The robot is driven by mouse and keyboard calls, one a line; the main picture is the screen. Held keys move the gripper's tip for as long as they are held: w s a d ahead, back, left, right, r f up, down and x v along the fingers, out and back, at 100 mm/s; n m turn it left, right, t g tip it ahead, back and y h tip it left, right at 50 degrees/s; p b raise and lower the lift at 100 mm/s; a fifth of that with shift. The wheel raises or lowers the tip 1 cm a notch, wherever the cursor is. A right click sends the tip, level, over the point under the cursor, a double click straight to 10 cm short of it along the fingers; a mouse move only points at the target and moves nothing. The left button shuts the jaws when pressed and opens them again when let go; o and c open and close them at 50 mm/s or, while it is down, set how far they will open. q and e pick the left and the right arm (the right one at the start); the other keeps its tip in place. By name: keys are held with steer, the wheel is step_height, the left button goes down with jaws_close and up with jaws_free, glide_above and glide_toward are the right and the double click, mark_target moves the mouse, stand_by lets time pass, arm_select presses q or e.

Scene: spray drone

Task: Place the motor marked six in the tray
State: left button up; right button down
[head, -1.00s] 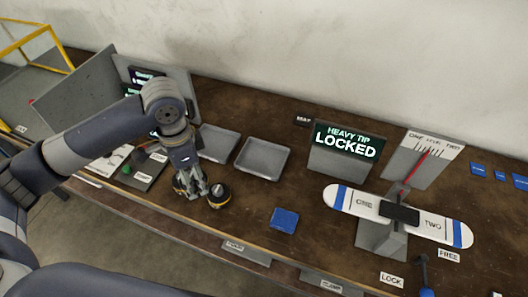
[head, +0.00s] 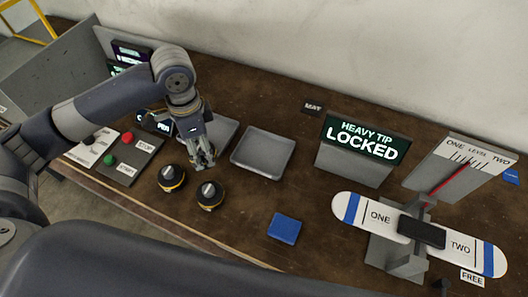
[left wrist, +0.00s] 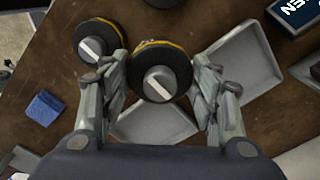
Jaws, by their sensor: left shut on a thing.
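My left gripper (head: 205,160) is shut on a dark round motor (left wrist: 160,82) with a yellow band and a pale bar on its hub. In the left wrist view the motor sits between the fingers; in the head view the gripper largely hides it. I cannot read its mark. Two similar motors stand on the table in the head view, one at left (head: 172,177) and one nearer the blue pad (head: 209,195). Two shallow grey trays lie behind: the right tray (head: 262,152) is empty, and the left tray (head: 226,133) is partly behind the gripper. My right gripper is out of view.
A blue pad (head: 285,228) lies on the table. A balance beam (head: 380,216) marked ONE and TWO stands at right, with a sign reading HEAVY TIP LOCKED (head: 362,144) behind it. A button panel (head: 130,154) is at left. Table between pad and right tray is clear.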

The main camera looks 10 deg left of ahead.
arm_select(q)
steer(key=w+d+p, duration=0.1)
steer(key=w+d, duration=0.2)
steer(key=d, duration=0.1)
steer(key=w+d+f+p, duration=0.1)
steer(key=w+d, duration=0.1)
steer(key=d, duration=0.3)
steer(key=w+d+p, duration=0.1)
steer(key=w+d, duration=0.2)
steer(key=d, duration=0.1)
steer(key=shift+w+d+f, duration=0.25)
steer(key=shift+w, duration=0.05)
steer(key=shift+d+f, duration=0.1)
steer(key=shift+d, duration=0.05)
step_height(320, 180, down, 3)
steer(key=shift+r+p, duration=0.1)
steer(key=shift+p, duration=0.7)
steer(key=shift+f, duration=0.35)
steer(key=shift+f, duration=0.1)
steer(key=o, duration=1.3)
steer(key=shift+f, duration=0.1)
steer(key=shift+o, duration=0.9)
step_height(320, 180, up, 12)
steer(key=b, duration=0.2)
steer(key=shift+r, duration=0.2)
